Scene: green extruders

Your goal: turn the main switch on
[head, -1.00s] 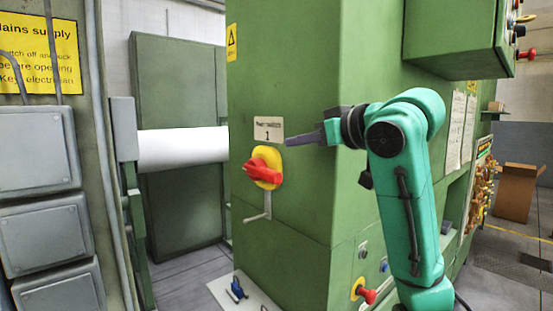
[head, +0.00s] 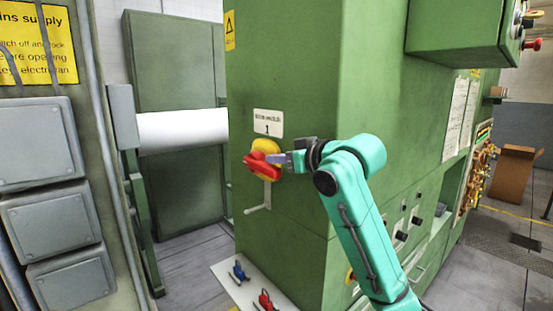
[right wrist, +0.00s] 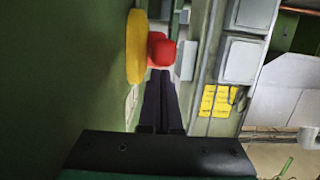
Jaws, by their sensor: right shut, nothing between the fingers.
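The main switch is a red handle (head: 260,167) on a yellow disc (head: 266,146), on the green cabinet's front face under a white label (head: 268,122) marked 1. In the right wrist view the red handle (right wrist: 161,51) stands out from the edge-on yellow disc (right wrist: 135,47). My right gripper (head: 284,158) is shut and empty, its fingertips at the right side of the handle. In the right wrist view the shut fingers (right wrist: 161,80) point at the red handle and look very close; I cannot tell whether they touch it. My left gripper is not in view.
A grey metal lever (head: 260,208) hangs below the switch. A blue padlock (head: 239,270) and a red padlock (head: 265,300) are on a pale plate (head: 228,276) at the cabinet's foot. Grey boxes (head: 40,150) stand at left. A green control box (head: 463,28) overhangs at upper right.

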